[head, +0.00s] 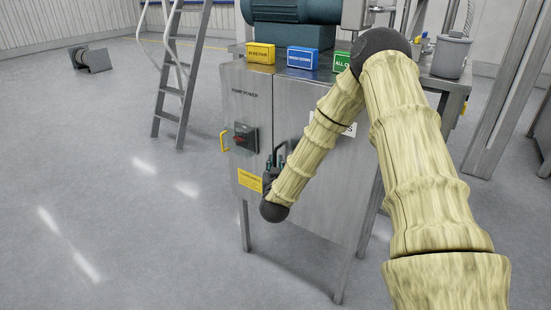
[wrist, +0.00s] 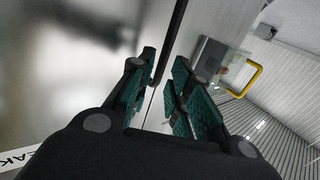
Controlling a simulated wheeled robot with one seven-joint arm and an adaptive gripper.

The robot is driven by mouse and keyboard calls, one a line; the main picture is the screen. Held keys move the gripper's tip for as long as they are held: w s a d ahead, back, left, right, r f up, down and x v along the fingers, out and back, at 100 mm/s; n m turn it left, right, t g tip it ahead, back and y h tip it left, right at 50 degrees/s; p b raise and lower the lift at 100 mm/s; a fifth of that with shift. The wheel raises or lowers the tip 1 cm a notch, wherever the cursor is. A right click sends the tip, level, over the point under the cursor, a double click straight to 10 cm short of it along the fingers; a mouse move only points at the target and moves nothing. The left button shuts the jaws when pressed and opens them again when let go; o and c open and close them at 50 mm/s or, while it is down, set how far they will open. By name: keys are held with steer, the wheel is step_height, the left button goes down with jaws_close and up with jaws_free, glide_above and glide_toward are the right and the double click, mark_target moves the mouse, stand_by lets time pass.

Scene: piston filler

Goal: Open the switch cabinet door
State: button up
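The switch cabinet (head: 318,190) is a grey steel box on legs in the middle of the head view. My gripper (head: 272,168) is at the front, just right of that label, beside a dark upright handle (head: 280,152). In the wrist view a dark bar (wrist: 173,35) runs between my fingers (wrist: 164,75), which stand apart with a narrow gap. I cannot tell whether they touch the bar. My forearm hides the right part of the front.
A yellow handle (head: 224,141) sticks out at the cabinet's left edge. Yellow (head: 260,53), blue (head: 302,58) and green (head: 341,61) boxes stand on the top. A stepladder (head: 178,75) is behind on the left. The floor left of and before the cabinet is clear.

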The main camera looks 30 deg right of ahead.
mark_target(275, 158)
steer(key=shift+x, duration=2.45)
jaws_close()
